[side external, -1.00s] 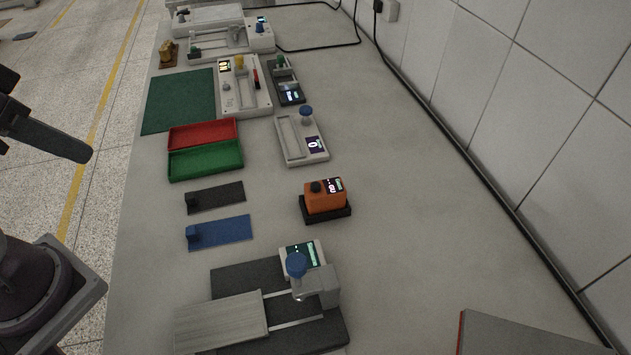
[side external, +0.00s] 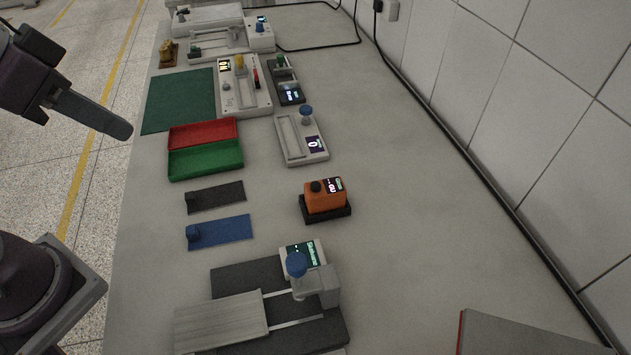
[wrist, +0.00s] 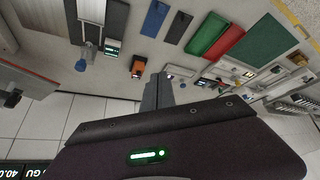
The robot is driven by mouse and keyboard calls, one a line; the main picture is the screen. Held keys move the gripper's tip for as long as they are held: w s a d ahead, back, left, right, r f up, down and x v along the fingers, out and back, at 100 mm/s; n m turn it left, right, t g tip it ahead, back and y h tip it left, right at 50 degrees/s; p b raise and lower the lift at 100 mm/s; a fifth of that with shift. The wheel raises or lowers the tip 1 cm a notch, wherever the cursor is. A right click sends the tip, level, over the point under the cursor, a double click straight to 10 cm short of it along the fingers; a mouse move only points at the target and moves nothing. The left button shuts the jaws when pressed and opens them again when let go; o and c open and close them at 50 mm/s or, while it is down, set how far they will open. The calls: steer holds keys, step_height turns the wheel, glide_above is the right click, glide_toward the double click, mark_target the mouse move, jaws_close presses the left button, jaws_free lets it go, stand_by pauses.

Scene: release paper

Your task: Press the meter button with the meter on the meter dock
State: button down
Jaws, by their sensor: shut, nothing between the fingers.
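The orange meter (side external: 322,201) sits on its black meter dock (side external: 342,214) in the middle of the bench. It has a round black button (side external: 315,187) on top and a small lit display (side external: 333,185). The meter also shows in the wrist view (wrist: 138,66), small and far off. My gripper (side external: 124,130) is shut and empty, at the upper left of the side view, well away from the meter and to its left. Its fingers (wrist: 157,92) show in the wrist view with nothing between them.
Blue (side external: 222,233) and dark (side external: 216,197) plates lie left of the meter. Green (side external: 205,160) and red (side external: 203,134) trays, a white device (side external: 301,140) and more instruments stand beyond. A sliding-plate fixture (side external: 220,322) stands nearer the camera. The bench right of the meter is clear.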

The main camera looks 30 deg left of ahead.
steer(key=w+d+f+m+h, duration=0.1)
steer(key=w+d+f+m, duration=0.15)
steer(key=w, duration=0.35)
steer(key=w+d+f+m, duration=0.1)
steer(key=w+d, duration=0.3)
steer(key=w, duration=0.1)
steer(key=m+t+y, duration=0.1)
steer(key=m+t, duration=0.2)
steer(key=m, duration=0.3)
glide_above(316, 186)
step_height(316, 186, down, 7)
steer(key=shift+s+a+r+n, duration=0.2)
steer(key=shift+s+n, duration=0.05)
steer(key=shift+s, duration=0.05)
steer(key=shift+f, duration=0.1)
steer(key=shift+f, duration=4.35)
steer(key=shift+f, duration=0.4)
